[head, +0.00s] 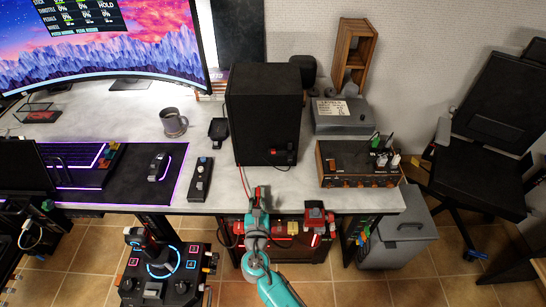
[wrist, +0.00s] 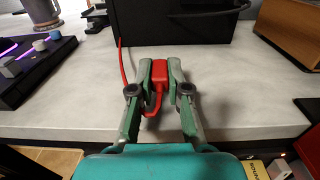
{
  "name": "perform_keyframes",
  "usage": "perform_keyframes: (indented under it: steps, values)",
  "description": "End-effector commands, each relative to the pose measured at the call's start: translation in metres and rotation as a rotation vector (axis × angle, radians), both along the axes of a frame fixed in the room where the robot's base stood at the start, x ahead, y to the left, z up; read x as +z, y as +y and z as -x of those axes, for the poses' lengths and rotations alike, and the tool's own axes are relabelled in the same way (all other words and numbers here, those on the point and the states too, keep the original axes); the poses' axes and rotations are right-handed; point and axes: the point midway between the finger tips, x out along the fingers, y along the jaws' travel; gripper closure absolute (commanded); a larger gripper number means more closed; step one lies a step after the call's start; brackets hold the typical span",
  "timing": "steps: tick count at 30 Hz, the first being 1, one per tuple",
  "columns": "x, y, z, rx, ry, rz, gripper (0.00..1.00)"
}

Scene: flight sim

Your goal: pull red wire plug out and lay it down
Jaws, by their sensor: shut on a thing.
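The red wire plug (wrist: 159,75) sits between the fingertips of my gripper (wrist: 158,68) in the wrist view. My gripper is shut on it. The red wire (wrist: 122,62) runs up at the left of the fingers and also loops down from the plug between them. In the head view my gripper (head: 256,197) is at the front edge of the desk, in front of the black speaker (head: 258,105). The speaker has a terminal panel (head: 284,153) low on its near face. The plug looks apart from the speaker, with bare desk between them.
The pale desk top (head: 215,200) is clear around my gripper. A black button box (head: 201,178) lies to the left. A wooden amplifier (head: 358,165) with several plugs stands to the right. A joystick base (head: 160,270) and a red device (head: 318,222) are below the front edge.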

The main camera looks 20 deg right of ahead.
Motion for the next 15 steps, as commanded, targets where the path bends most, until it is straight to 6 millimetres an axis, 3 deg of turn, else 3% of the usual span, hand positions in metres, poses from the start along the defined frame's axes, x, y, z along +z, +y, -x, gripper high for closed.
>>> perform_keyframes:
  steps: [15]
  values:
    - [-0.014,0.0,0.0,0.0,0.001,0.0,1.0]
